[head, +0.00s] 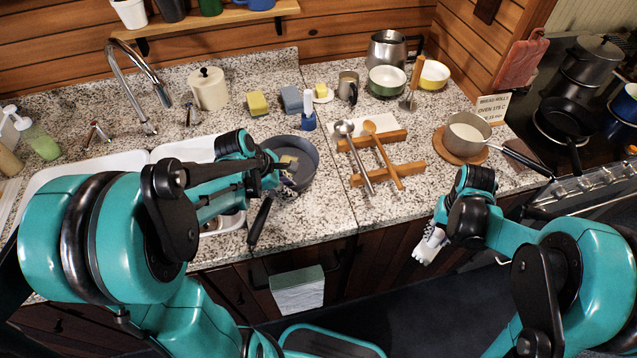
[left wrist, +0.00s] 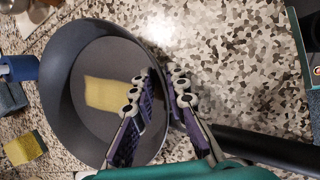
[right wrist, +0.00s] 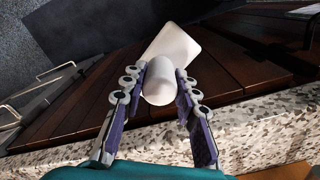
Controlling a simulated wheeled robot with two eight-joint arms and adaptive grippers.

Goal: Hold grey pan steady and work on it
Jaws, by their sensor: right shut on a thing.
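The grey pan (head: 312,158) sits on the counter left of centre, its dark handle (head: 260,222) pointing toward the front edge. It also shows in the left wrist view (left wrist: 62,75), with a flat yellowish patch (left wrist: 105,94) on its bottom. My left gripper (left wrist: 162,84) is at the pan's rim on the handle side. Its fingers are apart, one over the pan's inside and one outside the rim; contact is not clear. My right gripper (right wrist: 160,72) is shut on a white scraper-like tool (right wrist: 175,45), held in front of the counter edge (head: 431,244).
The sink (head: 90,165) is at left. A pot (head: 467,135) stands on a round board at right. A cloth (head: 298,290) hangs in front.

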